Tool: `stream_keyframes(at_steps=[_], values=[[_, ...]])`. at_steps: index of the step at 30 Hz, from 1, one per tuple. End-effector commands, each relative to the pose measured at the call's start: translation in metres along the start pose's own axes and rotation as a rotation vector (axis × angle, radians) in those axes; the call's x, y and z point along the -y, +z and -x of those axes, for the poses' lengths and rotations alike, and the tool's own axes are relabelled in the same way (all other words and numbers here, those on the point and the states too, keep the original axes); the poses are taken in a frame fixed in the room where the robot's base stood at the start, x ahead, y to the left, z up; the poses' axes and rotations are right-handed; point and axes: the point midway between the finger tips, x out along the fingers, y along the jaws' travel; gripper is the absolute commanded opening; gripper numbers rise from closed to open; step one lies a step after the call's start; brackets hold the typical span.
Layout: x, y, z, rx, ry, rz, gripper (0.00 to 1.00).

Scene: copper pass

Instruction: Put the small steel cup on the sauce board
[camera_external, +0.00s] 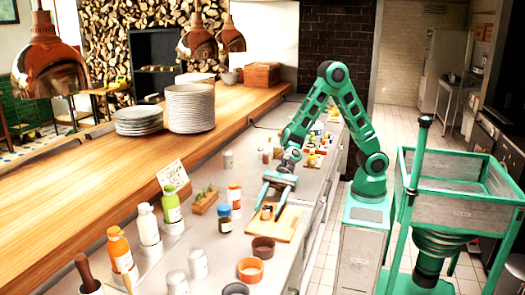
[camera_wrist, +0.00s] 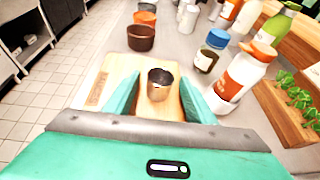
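The small steel cup (camera_wrist: 160,88) stands upright between the fingers of my gripper (camera_wrist: 159,92) in the wrist view. The fingers are apart, with a strip of wood showing on each side of the cup, so my gripper is open and does not grip it.
A brown bowl (camera_wrist: 141,37) and an orange bowl (camera_external: 250,269) stand just beyond the board. A blue-capped jar (camera_wrist: 210,50) and an orange-capped bottle (camera_wrist: 243,72) stand close on the right in the wrist view. A wooden herb box (camera_wrist: 288,112) is beside them.

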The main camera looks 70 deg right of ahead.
Motion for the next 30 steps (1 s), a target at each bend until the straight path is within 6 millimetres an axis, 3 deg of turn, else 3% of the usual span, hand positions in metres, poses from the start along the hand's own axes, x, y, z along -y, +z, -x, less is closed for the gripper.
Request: stream_keyframes(at_steps=[11,24,30], values=[[0.001,0.001,0.006,-0.001,-0.001,-0.001,0.5],[0.001,0.002,0.086,-0.001,-0.004,0.0,0.5],[0.001,0.001,0.112,0.0,-0.003,-0.001,0.5]])
